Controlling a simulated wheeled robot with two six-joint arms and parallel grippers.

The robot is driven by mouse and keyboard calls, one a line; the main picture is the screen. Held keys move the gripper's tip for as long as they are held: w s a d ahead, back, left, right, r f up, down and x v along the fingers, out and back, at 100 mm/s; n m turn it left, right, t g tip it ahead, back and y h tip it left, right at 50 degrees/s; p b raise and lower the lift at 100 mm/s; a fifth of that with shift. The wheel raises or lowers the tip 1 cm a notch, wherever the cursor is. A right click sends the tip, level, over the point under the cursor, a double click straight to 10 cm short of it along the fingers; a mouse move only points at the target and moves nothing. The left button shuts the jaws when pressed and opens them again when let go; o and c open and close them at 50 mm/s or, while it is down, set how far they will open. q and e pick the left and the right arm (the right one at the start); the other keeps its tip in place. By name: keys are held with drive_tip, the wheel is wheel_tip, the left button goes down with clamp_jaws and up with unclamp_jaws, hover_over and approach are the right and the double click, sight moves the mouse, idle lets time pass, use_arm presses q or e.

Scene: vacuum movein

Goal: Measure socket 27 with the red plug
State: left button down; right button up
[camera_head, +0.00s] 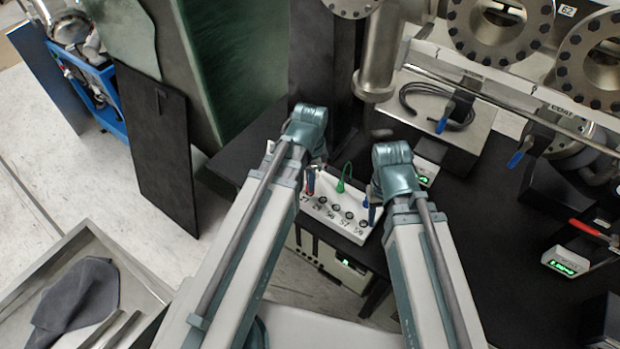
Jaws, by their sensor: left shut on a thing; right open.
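A white socket box (338,233) with a row of numbered round sockets stands on the black table. The label that appears to read 27 is at its left end. My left gripper (313,170) is over that end, shut on the red plug (310,184), of which only a small red part shows. The plug is at or just above the left-end socket; I cannot tell whether it is inserted. My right gripper (372,202) is open near the box's right end, its fingers mostly hidden by my arm.
A green plug (341,184) with a green cable stands at the back of the box. A meter with a green display (424,175) is behind my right arm. Metal flanges (501,28) and pipes fill the back right. A tray with a grey cloth (78,300) is at lower left.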

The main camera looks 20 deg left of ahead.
use_arm(q)
drive_tip(key=shift+f+b, duration=0.85)
use_arm(e)
drive_tip(key=shift+f, duration=0.9)
use_arm(q)
drive_tip(key=c, duration=0.7)
unclamp_jaws()
drive_tip(key=shift+o, duration=0.2)
drive_tip(key=shift+r, duration=0.1)
use_arm(e)
drive_tip(key=shift+r, duration=0.1)
use_arm(q)
wheel_tip(320, 180, up, 14)
drive_tip(key=p, duration=1.4)
use_arm(e)
wheel_tip(320, 180, up, 14)
use_arm(q)
drive_tip(key=shift+f, duration=0.2)
drive_tip(key=s+d+f+n+y+b, duration=0.1)
drive_tip(key=s+d+f+n+b, duration=0.6)
drive_tip(key=d+f+n+b, duration=0.1)
drive_tip(key=shift+d+f+n+b, duration=0.2)
drive_tip(key=shift+f+n+b, duration=0.05)
drive_tip(key=shift+n+b, duration=0.15)
use_arm(e)
wheel_tip(320, 180, down, 9)
